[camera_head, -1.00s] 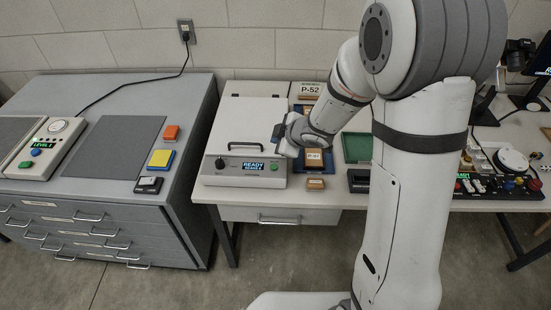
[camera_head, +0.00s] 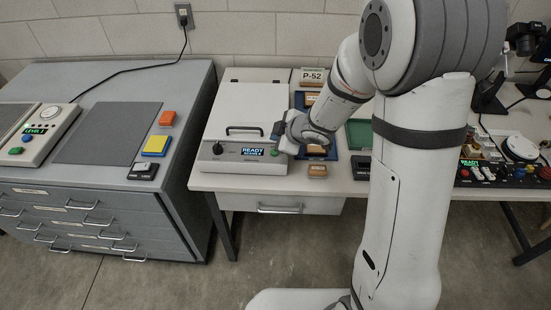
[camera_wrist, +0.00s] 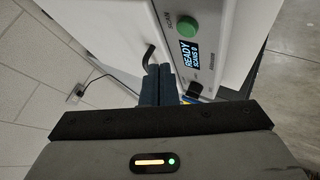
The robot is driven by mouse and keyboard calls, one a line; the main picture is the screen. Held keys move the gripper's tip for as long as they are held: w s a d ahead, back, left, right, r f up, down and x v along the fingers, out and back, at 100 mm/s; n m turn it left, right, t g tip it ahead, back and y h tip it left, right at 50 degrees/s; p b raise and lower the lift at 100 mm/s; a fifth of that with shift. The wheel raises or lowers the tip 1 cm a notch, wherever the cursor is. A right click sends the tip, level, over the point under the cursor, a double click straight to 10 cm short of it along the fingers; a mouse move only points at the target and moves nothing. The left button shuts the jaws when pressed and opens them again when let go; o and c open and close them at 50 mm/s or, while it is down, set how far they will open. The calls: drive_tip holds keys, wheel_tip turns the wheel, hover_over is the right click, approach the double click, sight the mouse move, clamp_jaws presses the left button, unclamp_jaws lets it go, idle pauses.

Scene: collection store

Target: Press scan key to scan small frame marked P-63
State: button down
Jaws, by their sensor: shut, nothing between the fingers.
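The scanner (camera_head: 225,165) is a pale box with a closed lid and a black handle. Its front panel has a dark knob, a display (camera_head: 253,152) reading READY, SCANS 0, and a green scan key (camera_head: 275,153). The wrist view also shows the green key (camera_wrist: 187,26), beside the display (camera_wrist: 193,55). My gripper (camera_head: 277,131) is shut and empty, above and close to the key end of the panel. In the wrist view its fingertips (camera_wrist: 158,72) point at the scanner, apart from the key. I cannot read P-63 anywhere; the inside of the scanner is hidden.
Right of the scanner, a blue tray (camera_head: 330,155) holds small labelled frames, partly hidden by my arm. A small brown block (camera_head: 317,171) sits at its front. A green tray (camera_head: 359,134) lies beyond. A grey drawer cabinet (camera_head: 95,200) stands left across a gap.

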sight(277, 154)
drive_tip(key=shift+f+b, duration=0.95)
drive_tip(key=shift+f, duration=0.7)
drive_tip(key=shift+f, duration=0.1)
idle(0.6)
drive_tip(key=shift+f, duration=0.3)
